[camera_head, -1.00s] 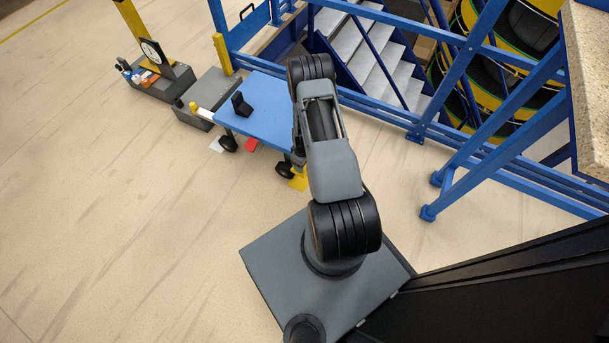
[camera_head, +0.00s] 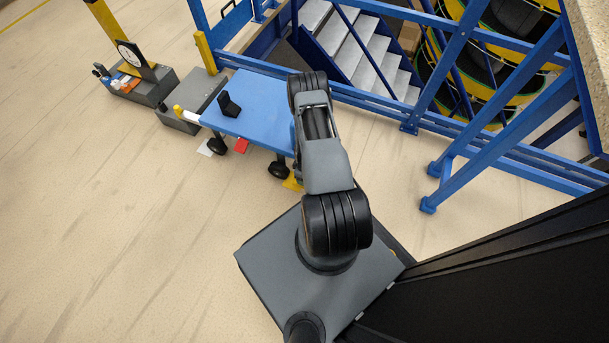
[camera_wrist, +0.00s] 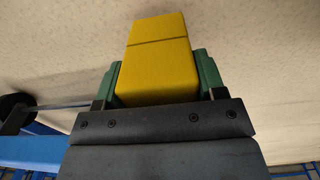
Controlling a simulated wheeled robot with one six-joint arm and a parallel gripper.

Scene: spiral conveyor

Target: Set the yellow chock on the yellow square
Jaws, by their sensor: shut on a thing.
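The yellow chock (camera_wrist: 158,65) is a yellow block with a dark line across it. In the wrist view it sits between the green fingers of my gripper (camera_wrist: 157,75), which is shut on it. Pale floor lies behind it. In the head view my arm hides the gripper and chock. A yellow patch (camera_head: 292,182) on the floor, likely the yellow square, shows partly beside my arm, near a black wheel of the blue cart.
The blue cart (camera_head: 258,105) carries a black chock (camera_head: 229,104). A red square (camera_head: 241,146) and a white square (camera_head: 206,147) lie on the floor beside it. Blue railings (camera_head: 480,150) and grey stairs (camera_head: 360,50) stand behind.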

